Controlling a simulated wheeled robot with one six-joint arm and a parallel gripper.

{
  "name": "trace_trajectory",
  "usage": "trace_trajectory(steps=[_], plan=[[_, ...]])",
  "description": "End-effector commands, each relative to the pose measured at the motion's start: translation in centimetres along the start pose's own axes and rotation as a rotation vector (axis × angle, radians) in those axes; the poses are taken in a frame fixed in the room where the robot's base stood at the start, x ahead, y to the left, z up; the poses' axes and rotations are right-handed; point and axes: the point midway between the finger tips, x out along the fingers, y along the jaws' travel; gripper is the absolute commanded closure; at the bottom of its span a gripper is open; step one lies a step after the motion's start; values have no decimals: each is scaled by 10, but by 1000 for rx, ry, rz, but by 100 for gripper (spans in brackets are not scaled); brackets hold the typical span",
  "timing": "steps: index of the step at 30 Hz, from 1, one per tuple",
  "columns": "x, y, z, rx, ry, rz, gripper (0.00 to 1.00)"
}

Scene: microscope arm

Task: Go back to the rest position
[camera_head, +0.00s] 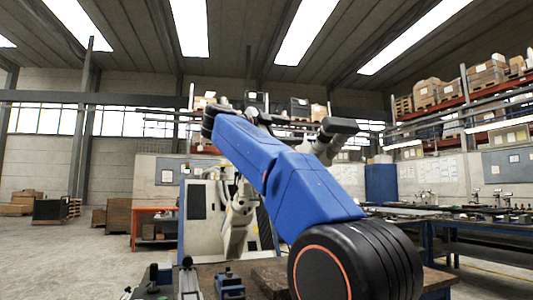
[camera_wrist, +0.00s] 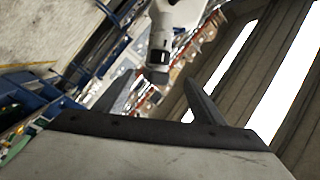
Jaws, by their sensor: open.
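My gripper (camera_wrist: 158,78) shows in the wrist view with its two dark fingers spread apart. I see nothing clamped between them. A pale tube-like part with a dark band and dark end (camera_wrist: 175,18) hangs from the top of that view, in line with the gap between the fingers. I cannot tell how far beyond the fingertips it is. In the head view my blue arm rises from the lower right toward the upper left and is bent at the top. The fingers cannot be made out clearly there.
A pale machine (camera_head: 196,225) stands behind my arm. A workbench (camera_head: 262,281) with small blue and metal fixtures (camera_head: 229,284) lies low in front. An orange table (camera_head: 153,212) stands at left, cluttered benches (camera_head: 460,218) and loaded shelves at right. Open floor (camera_head: 60,262) lies at left.

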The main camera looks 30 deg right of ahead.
Motion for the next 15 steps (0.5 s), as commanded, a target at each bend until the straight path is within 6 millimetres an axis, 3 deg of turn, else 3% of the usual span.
trace_trajectory(steps=[8,15], plan=[[0,-2,-2,2,3,-22,37],[-15,-36,-12,6,-9,-325,37]])
